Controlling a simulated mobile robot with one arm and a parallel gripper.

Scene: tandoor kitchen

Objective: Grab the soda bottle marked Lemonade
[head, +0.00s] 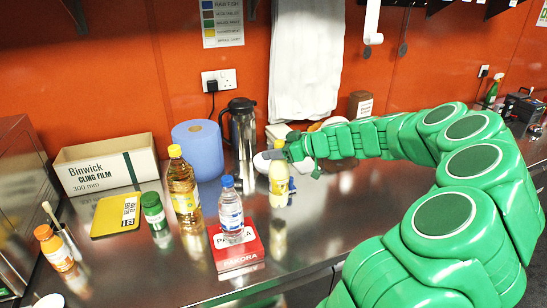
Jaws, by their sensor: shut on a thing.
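A pale yellow bottle (279,182) with a yellow cap stands upright right of the middle of the steel counter (340,215). Its label is too small to read, so I cannot tell whether it says Lemonade. My gripper (277,161), at the end of the green arm, is shut on this bottle near its upper part. The jaws hide part of the bottle. I cannot tell whether its base touches the counter.
Left of it, a water bottle (230,208) stands on a red Pakora box (238,254). An oil bottle (183,190), green-capped jar (154,212) and orange bottle (53,248) are farther left. A steel flask (242,137) and blue roll (199,150) stand behind.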

